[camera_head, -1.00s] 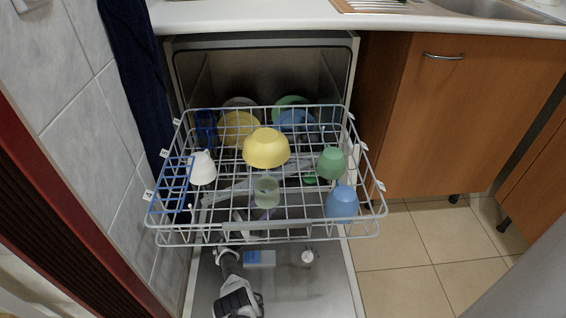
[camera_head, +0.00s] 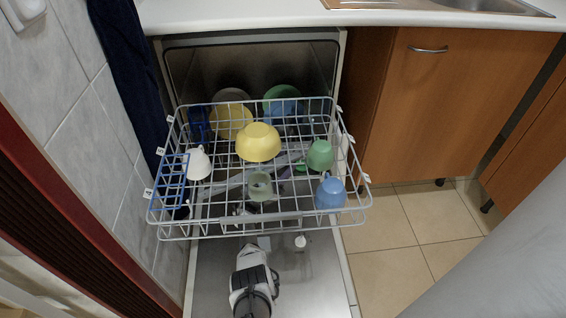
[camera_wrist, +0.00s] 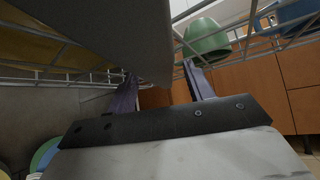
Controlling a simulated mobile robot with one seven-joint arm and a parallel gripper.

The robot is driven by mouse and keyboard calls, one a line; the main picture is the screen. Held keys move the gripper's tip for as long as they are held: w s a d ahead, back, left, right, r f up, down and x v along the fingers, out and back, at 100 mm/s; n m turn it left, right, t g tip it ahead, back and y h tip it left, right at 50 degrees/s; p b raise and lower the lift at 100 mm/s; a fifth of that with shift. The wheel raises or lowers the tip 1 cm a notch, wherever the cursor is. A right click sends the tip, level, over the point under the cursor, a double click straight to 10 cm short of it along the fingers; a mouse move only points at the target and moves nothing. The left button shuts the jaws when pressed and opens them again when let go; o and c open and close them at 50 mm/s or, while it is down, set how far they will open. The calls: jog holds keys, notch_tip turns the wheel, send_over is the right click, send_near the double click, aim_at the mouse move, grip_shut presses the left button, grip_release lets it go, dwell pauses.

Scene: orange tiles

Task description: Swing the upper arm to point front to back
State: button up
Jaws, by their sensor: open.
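The upper spray arm (camera_head: 237,182) is a grey bar seen through the wires under the upper rack. It lies at a slant, from lower left to upper right, and the rack and dishes partly hide it. In the wrist view a broad grey piece, apparently this spray arm (camera_wrist: 115,38), hangs close above my gripper (camera_wrist: 160,76). The gripper's two fingers are apart with nothing clearly between them. The right edge of the grey piece reaches down between the fingertips in the picture; I cannot tell whether they touch. In the head view the rack mostly hides my gripper.
The pulled-out upper rack (camera_head: 280,215) holds a yellow bowl (camera_head: 258,142), a white cup (camera_head: 197,163), green cups (camera_head: 320,155) and a blue cup (camera_head: 330,192). The open dishwasher door (camera_head: 315,285) lies below. A wooden cabinet (camera_head: 450,110) stands right.

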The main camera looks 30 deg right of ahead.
grip_shut()
dwell(0.3)
jog(key=shift+w+t, duration=0.1)
jog(key=shift+t, duration=0.3)
jog(key=n+t, duration=0.1)
jog(key=t, duration=0.1)
jog(key=w+n+t+y, duration=0.1)
jog(key=t, duration=0.2)
jog(key=w+n+t+p, duration=0.1)
jog(key=n+t, duration=0.1)
jog(key=t, duration=0.1)
jog(key=shift+w+a, duration=0.2)
jog(key=shift+w+a+n+t+y+p, duration=0.1)
jog(key=shift+w+a+n+t+y, duration=0.2)
jog(key=shift+n+t+y, duration=0.7)
jog(key=shift+w+a+n+t+y+p, duration=0.15)
jog(key=shift+w+t+y, duration=0.3)
jog(key=shift+t, duration=1.15)
jog(key=shift+w+a+n+t+y+p, duration=0.15)
jog(key=shift+w+n+t+y, duration=0.2)
jog(key=shift+n+t+y, duration=0.65)
jog(key=shift+m+t+h, duration=0.25)
jog(key=shift+m+t, duration=0.05)
jog(key=shift+m, duration=0.05)
grip_release()
